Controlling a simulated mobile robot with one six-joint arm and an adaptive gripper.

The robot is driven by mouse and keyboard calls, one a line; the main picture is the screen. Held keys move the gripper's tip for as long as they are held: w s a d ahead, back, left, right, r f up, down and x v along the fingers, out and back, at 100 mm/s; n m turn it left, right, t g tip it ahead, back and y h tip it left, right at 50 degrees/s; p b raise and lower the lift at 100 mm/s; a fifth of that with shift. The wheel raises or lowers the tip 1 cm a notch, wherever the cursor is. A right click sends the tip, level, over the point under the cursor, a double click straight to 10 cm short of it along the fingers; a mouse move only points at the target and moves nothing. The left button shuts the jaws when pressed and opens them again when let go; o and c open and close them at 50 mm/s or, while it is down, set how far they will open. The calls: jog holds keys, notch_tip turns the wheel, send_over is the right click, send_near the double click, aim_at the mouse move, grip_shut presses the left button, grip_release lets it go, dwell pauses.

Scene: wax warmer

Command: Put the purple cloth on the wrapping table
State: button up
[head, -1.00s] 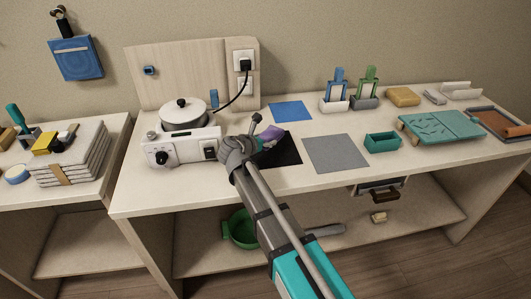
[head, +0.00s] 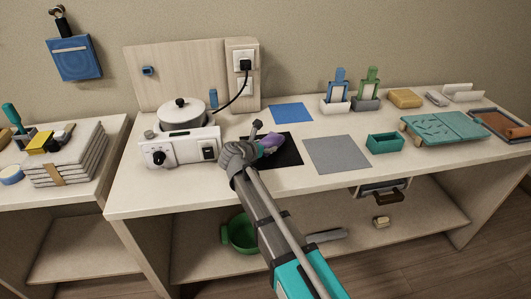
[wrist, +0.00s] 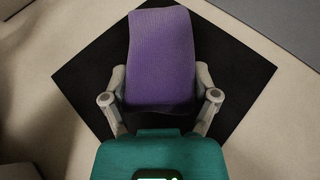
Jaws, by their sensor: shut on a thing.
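The purple cloth (head: 271,144) is at my gripper (head: 257,150), over the black mat (head: 286,158) on the main bench. In the wrist view the purple cloth (wrist: 162,55) sits between the two fingers of my gripper (wrist: 162,98), which is shut on it. The black mat (wrist: 230,75) lies beneath the cloth in that view. I cannot tell whether the cloth touches the mat. Part of the cloth is hidden by my gripper in the head view. I cannot tell which surface is the wrapping table; a second table (head: 85,197) stands at the left.
A white warmer (head: 181,152) with a lidded pot (head: 182,109) stands left of my gripper, its cord running to a socket (head: 243,65). A grey mat (head: 337,154) and teal box (head: 384,143) lie right. The left table holds a folded stack (head: 75,158).

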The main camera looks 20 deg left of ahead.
jog(key=shift+f, duration=0.45)
jog(key=shift+f+b, duration=0.1)
jog(key=shift+b, duration=0.2)
jog(key=o, duration=0.9)
jog(key=shift+o, duration=0.2)
jog(key=shift+s+r, duration=0.1)
jog(key=shift+r, duration=0.15)
jog(key=p+v, duration=0.5)
jog(key=v, duration=0.6)
jog(key=shift+s+a+r, duration=0.1)
jog(key=shift+s+r, duration=0.05)
jog(key=shift+s, duration=0.2)
